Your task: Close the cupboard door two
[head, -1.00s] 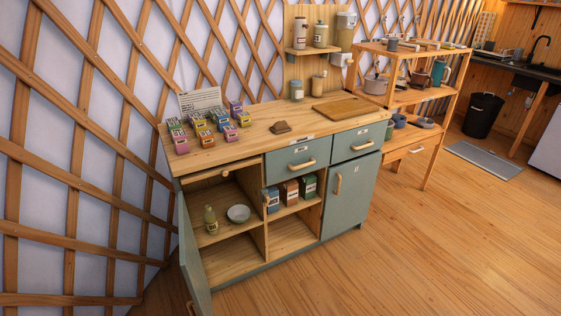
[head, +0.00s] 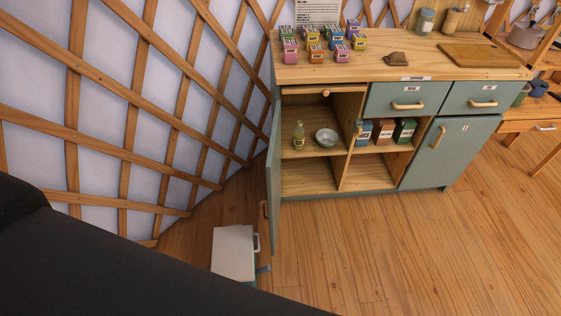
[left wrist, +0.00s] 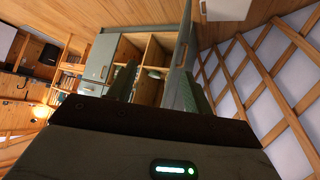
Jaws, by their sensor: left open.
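The cupboard (head: 370,188) stands against the lattice wall. The open door (left wrist: 182,42) shows beyond the fingers; contact cannot be seen. My right gripper is not in view.
A whitish box (head: 233,248) with a handle sits on the floor left of the open door. The open bay holds a bottle (head: 299,135) and a bowl (head: 326,136). Small boxes (head: 315,48) stand on the worktop (head: 375,68). The floor (head: 365,250) in front is clear.

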